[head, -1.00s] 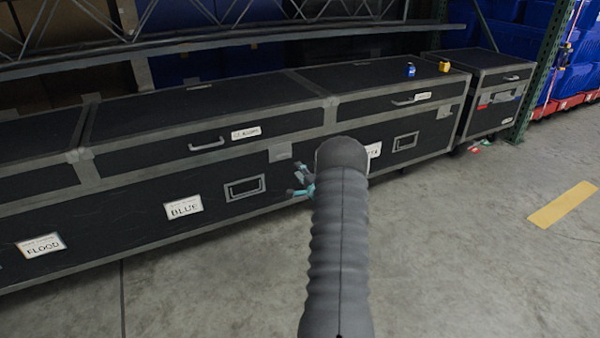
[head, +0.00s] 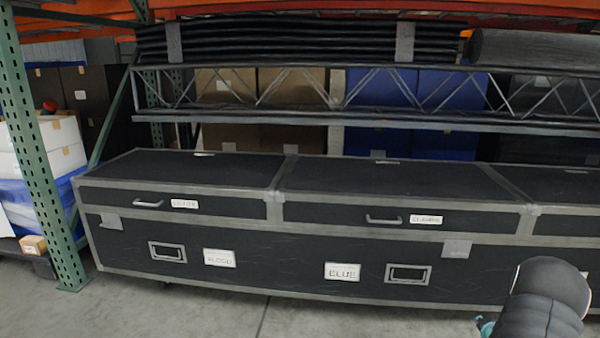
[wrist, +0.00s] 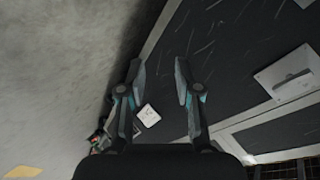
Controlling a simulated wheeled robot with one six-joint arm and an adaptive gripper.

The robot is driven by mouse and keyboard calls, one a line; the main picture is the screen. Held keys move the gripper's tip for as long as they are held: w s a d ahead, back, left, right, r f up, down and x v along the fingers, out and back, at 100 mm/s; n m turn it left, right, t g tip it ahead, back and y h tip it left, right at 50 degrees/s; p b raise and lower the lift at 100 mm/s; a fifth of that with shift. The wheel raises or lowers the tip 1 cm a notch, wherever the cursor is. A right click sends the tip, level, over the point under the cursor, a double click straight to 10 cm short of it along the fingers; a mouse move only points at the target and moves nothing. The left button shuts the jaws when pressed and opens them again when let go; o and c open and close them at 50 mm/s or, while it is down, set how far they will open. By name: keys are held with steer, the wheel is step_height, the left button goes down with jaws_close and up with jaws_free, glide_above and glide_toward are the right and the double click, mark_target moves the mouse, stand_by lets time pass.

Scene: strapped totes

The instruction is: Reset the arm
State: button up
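My gripper (wrist: 158,84) is open in the wrist view, with its two dark, teal-marked fingers apart and nothing between the tips. Beyond it are the side of a black case and bare floor. In the head view my arm shows at the lower right corner, in front of the long black case (head: 300,283). Only a small teal part of the gripper shows there, beside the arm; the rest is hidden.
The black cases have metal edging and white labels, including BLUE (head: 342,272) and FLOOD (head: 219,258). A shelf rack with a green post (head: 40,150) and metal truss (head: 370,118) stands around and above them. Grey concrete floor (head: 330,322) is clear in front.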

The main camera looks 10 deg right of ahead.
steer(key=s+a+r+n+g+y+p, duration=0.1)
steer(key=s+a+r+n, duration=0.4)
steer(key=s+a+r, duration=0.5)
steer(key=s+a+r+n+g+y+p, duration=0.1)
steer(key=s+a+r+n, duration=0.4)
steer(key=s+a+r, duration=0.6)
steer(key=s+a+r+n+g+y+p, duration=0.2)
steer(key=s+a+r+n, duration=0.4)
steer(key=s+a+r, duration=0.5)
steer(key=a+r, duration=0.3)
steer(key=a, duration=0.5)
steer(key=a+r+y, duration=0.1)
steer(key=a+r, duration=0.3)
steer(key=a, duration=0.5)
steer(key=shift+a+r, duration=0.15)
steer(key=shift+r, duration=0.05)
